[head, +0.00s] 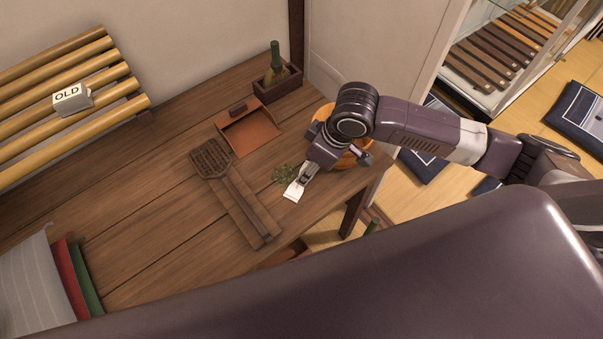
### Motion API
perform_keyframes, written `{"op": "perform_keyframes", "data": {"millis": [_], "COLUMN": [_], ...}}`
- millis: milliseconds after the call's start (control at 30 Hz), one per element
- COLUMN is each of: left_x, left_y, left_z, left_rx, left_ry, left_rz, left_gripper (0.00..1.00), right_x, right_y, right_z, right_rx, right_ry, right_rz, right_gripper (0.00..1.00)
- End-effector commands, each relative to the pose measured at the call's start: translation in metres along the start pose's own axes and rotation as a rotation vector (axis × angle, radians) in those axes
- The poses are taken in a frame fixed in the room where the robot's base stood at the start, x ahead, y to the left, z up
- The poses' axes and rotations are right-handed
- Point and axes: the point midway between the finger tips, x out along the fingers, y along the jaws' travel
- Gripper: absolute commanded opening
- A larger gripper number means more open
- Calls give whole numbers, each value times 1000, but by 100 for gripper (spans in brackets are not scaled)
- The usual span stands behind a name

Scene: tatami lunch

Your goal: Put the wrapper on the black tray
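My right arm reaches in from the right, and its gripper (302,180) points down over the front right part of the wooden table. A small white flat piece (293,192), which may be the wrapper, shows right at the fingertips. I cannot tell whether the fingers are closed on it or just above it. I do not make out a black tray; a large dark part of my own body covers the lower right of the view. My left gripper is not in view.
On the table (150,240) are an orange-brown dustpan (248,131), a dark woven-headed tool (211,160) on a wooden board, green bits (283,175) and a bottle in a box (276,82). An orange bowl (355,158) is partly behind my gripper. Cloths (40,285) lie at left.

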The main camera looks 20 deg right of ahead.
Motion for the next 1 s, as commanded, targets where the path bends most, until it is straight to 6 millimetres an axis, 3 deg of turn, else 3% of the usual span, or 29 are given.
{"op": "perform_keyframes", "data": {"millis": [400,667,933,1000], "left_x": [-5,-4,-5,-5], "left_y": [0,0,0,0], "left_z": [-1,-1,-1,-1], "left_rx": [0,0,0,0], "left_ry": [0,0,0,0], "left_rz": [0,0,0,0], "left_gripper": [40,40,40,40], "right_x": [55,60,59,59], "right_y": [0,0,0,0], "right_z": [-2,-3,-3,-3], "right_rx": [-1,-3,-3,-3], "right_ry": [3,5,5,5], "right_rz": [1,2,3,3], "right_gripper": [44,44,17,16]}}
